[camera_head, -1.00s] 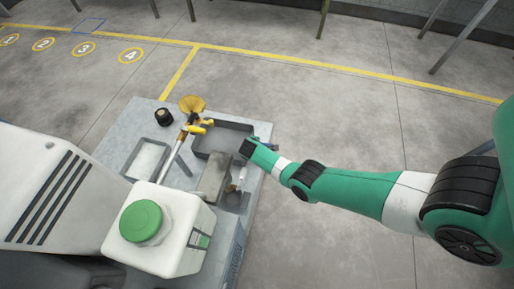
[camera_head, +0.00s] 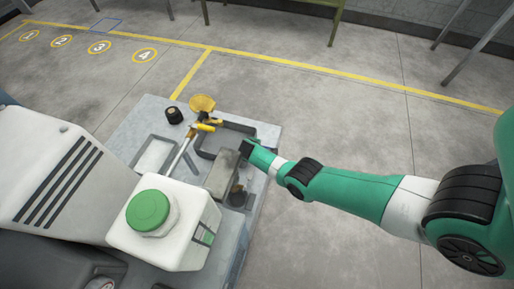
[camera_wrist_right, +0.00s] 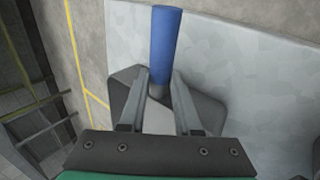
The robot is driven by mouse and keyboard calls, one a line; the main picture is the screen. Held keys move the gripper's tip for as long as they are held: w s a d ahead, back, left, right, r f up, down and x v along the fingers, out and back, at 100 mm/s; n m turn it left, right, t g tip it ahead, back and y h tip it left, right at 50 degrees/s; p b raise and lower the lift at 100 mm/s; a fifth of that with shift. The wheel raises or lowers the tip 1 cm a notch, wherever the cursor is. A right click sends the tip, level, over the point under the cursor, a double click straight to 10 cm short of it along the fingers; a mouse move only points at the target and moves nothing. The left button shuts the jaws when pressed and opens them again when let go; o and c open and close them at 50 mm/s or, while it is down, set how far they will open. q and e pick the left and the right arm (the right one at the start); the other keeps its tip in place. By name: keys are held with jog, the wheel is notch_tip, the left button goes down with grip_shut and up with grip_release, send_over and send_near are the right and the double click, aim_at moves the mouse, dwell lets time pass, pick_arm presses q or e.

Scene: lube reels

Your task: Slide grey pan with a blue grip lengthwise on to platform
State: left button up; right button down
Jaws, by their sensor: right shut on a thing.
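In the right wrist view, the blue grip (camera_wrist_right: 166,45) of the grey pan (camera_wrist_right: 205,104) points away from my fingers. The pan's dark grey body shows on both sides of and between the fingers of my right gripper (camera_wrist_right: 160,80). The gripper is shut on the pan at the lower end of the grip. In the head view, my right gripper (camera_head: 246,149) is at the right side of the platform (camera_head: 265,135), beside a dark-walled rectangular tray (camera_head: 208,153). The pan cannot be made out clearly there. My left gripper is not in view.
A brass funnel (camera_head: 202,103), a small black cylinder (camera_head: 174,115) and a grey block (camera_head: 221,175) are on the platform. Open concrete floor lies right of the platform.

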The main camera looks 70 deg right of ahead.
jog(key=shift+f, duration=0.3)
jog(key=c, duration=0.5)
grip_release()
jog(key=shift+r, duration=0.1)
